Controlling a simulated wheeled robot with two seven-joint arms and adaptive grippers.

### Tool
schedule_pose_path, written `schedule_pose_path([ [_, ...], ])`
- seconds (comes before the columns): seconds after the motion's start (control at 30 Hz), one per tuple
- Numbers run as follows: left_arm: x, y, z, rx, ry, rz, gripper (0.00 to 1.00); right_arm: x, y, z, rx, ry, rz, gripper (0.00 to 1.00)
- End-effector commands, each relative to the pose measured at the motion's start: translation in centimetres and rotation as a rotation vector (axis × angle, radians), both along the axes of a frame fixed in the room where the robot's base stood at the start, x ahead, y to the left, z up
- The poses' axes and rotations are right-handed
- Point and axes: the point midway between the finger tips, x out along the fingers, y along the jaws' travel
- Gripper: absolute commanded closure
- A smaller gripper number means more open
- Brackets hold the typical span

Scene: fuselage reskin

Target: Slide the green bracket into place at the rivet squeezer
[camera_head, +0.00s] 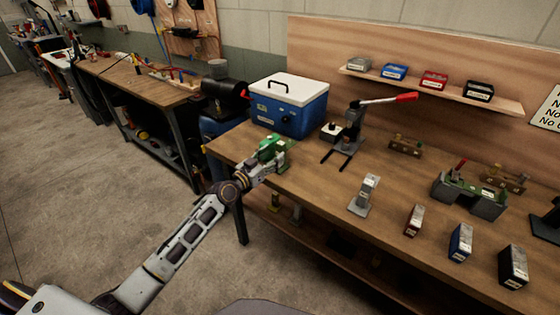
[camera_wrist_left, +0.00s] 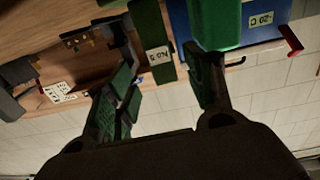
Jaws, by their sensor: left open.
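The green bracket (camera_head: 272,147) is at the far left end of the wooden workbench, in front of the blue cooler. In the left wrist view a dark green strip with a white label (camera_wrist_left: 152,35) shows between the fingers, beside a brighter green piece (camera_wrist_left: 217,22). My left gripper (camera_head: 262,163) is open around the green bracket; it also shows in the left wrist view (camera_wrist_left: 167,88). I cannot tell whether the fingers touch it. A dark press with a red-handled lever (camera_head: 353,125), which looks like the rivet squeezer, stands right of the cooler. My right gripper is out of view.
The blue cooler (camera_head: 288,110) with a white lid stands behind my gripper. A grey stand (camera_head: 364,194) and several labelled blocks line the front edge. A green-topped fixture (camera_head: 470,196) sits at right.

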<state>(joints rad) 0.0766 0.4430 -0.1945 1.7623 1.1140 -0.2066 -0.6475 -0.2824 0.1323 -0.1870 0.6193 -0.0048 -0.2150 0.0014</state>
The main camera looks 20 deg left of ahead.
Motion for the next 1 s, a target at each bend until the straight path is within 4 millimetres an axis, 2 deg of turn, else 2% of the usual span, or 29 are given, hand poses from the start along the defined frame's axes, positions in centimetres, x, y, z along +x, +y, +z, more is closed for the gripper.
schedule_pose_path([
  [0.53, 0.5, -0.2, 0.0, 0.0, 0.0, -0.001, 0.46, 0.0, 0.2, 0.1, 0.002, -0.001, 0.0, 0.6],
  [1.0, 3.9, -1.3, 0.0, -0.001, 0.0, 0.0, 0.46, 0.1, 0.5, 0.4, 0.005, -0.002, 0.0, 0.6],
])
